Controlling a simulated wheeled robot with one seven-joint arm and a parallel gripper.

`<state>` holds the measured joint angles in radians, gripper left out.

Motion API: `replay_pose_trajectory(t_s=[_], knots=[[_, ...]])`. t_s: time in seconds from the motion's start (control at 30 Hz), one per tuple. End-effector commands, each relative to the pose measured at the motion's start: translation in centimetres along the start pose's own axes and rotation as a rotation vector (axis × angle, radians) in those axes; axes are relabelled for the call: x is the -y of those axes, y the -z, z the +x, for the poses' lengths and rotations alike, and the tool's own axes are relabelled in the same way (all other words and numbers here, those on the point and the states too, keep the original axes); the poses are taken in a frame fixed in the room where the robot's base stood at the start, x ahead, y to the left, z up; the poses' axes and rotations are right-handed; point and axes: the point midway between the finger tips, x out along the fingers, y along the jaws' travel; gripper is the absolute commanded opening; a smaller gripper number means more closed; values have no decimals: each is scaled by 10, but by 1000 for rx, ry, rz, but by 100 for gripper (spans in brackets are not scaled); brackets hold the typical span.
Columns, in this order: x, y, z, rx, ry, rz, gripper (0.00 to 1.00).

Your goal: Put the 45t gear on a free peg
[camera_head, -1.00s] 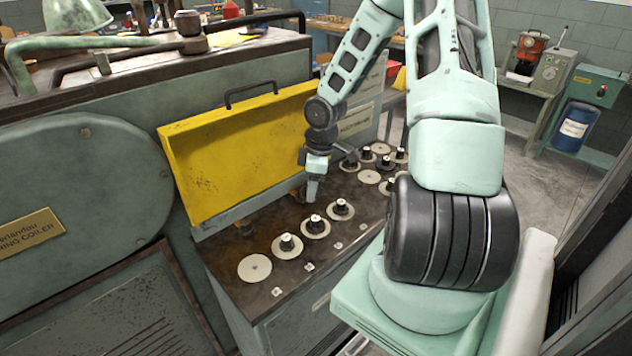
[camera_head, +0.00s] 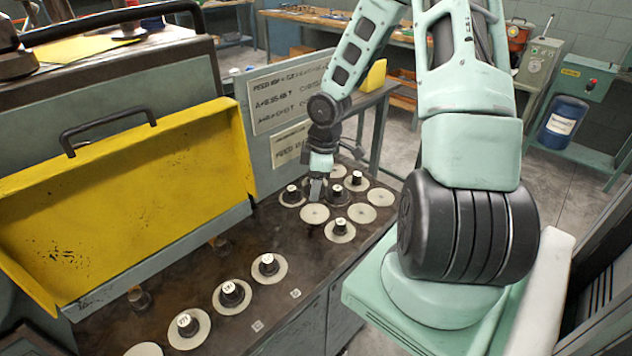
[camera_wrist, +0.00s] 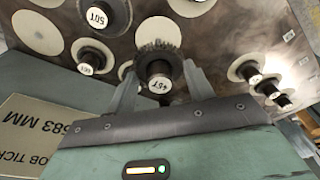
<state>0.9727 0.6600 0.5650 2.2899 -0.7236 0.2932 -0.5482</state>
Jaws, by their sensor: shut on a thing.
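The 45t gear (camera_wrist: 158,84) shows in the wrist view as a dark toothed wheel with a hub whose label reads 45T. My gripper (camera_wrist: 160,74) is shut on it, with one finger on each side of the hub. A pale blank disc lies beyond it (camera_wrist: 158,32). In the head view my gripper (camera_head: 316,194) points down among the far group of discs and gears. The held gear cannot be made out clearly there, nor its height. Empty-looking pale discs with small centre marks lie close by (camera_head: 314,213) and to the right (camera_head: 362,213).
Labelled gears stand close around my gripper, one at its left (camera_head: 292,196) and one nearer the front (camera_head: 340,230). Several more stand in a row along the dark deck (camera_head: 230,296). A raised yellow cover (camera_head: 130,200) and a sign board (camera_head: 290,100) border the deck.

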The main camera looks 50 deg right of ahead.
Motion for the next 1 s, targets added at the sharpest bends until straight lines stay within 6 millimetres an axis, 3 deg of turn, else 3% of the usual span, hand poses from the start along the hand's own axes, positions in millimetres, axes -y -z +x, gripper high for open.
replay_pose_trajectory(t_s=[0.6,1.0], knots=[[0,-8,48,0,-1,1,20],[0,-9,59,0,-1,1,20]])
